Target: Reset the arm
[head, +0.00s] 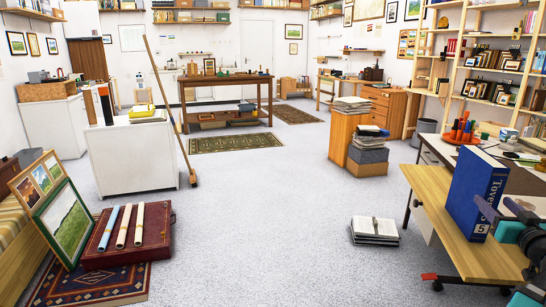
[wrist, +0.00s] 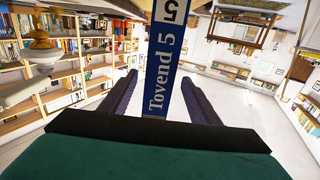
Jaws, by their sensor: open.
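A blue book (head: 477,195) lettered "Tovend" and "5" stands upright on a light wooden bench top (head: 450,235) at the right of the head view. My gripper (head: 483,207) is at the book's right side in the head view, its dark finger overlapping the book's edge. In the upside-down wrist view, my gripper (wrist: 158,85) is open, with one dark finger on each side of the book's spine (wrist: 165,65). Gaps show between the spine and both fingers. The spine's end is hidden behind the gripper body.
A desk (head: 440,150) with pots and papers stands behind the bench, below bookshelves (head: 490,70). A stack of papers (head: 375,230) lies on the floor left of the bench. A red case (head: 150,245) with rolled prints lies at left. The middle floor is clear.

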